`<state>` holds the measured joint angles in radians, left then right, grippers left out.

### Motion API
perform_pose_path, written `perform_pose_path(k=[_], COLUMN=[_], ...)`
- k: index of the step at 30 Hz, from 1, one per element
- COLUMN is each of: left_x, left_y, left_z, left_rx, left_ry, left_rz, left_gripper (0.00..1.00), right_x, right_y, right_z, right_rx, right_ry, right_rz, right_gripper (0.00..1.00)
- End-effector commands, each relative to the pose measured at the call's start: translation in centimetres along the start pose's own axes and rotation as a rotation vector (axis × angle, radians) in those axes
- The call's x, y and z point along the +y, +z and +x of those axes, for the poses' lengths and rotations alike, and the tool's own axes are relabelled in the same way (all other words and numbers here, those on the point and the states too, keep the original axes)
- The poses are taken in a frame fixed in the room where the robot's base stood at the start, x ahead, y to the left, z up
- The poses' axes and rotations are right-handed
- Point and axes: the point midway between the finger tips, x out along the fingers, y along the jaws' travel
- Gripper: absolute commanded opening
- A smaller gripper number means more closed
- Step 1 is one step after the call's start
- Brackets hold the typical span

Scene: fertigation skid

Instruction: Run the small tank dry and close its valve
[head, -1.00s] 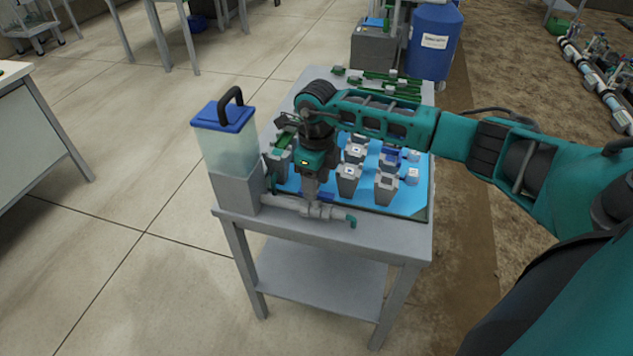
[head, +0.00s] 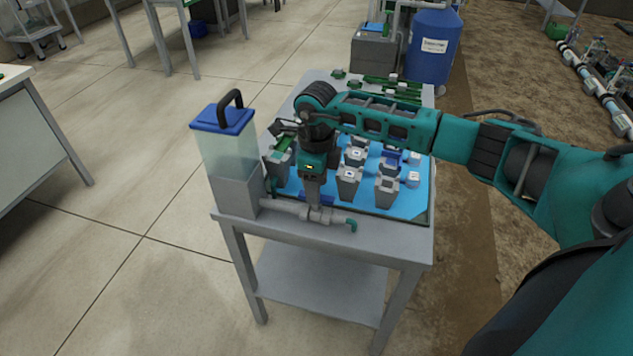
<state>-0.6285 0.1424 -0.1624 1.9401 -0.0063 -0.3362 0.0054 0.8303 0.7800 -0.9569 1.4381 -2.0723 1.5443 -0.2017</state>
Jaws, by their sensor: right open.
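The small tank (head: 228,152) stands at the table's left front corner. It has clear walls, a blue lid with a black handle and a grey base; its liquid level is hard to make out. A grey pipe (head: 283,207) runs right from the base through a valve (head: 319,216) to a teal spout (head: 351,225). My right gripper (head: 314,204) points down, open, right over the valve. A small blue part (head: 326,199) shows beside the fingers; I cannot tell whether it is the valve's handle or whether the fingers touch it. My left gripper is out of view.
Several grey blocks (head: 387,191) stand on a blue mat (head: 410,206) behind the pipe, close to my right arm. Green parts lie at the table's back. A blue drum (head: 432,55) stands beyond. The lower shelf (head: 320,275) looks empty.

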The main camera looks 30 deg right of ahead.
Motion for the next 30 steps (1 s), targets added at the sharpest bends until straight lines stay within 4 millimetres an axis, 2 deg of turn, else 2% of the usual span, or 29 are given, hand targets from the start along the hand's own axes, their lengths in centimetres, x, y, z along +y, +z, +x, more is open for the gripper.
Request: perform_pose_path(k=[7, 21, 30], left_x=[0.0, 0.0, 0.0], left_y=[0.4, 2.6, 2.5], left_z=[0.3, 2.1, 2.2], left_rx=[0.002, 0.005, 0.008], left_ry=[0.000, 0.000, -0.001], left_rz=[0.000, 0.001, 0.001], left_gripper=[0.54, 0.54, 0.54], right_x=[0.0, 0.0, 0.0], right_y=[0.0, 0.0, 0.0], right_z=[0.7, 4.4, 4.5], right_rx=[0.000, 0.000, 0.000], right_ry=[0.001, 0.001, 0.001], right_rz=[-0.001, -0.001, -0.001], right_gripper=[0.51, 0.51, 0.50])
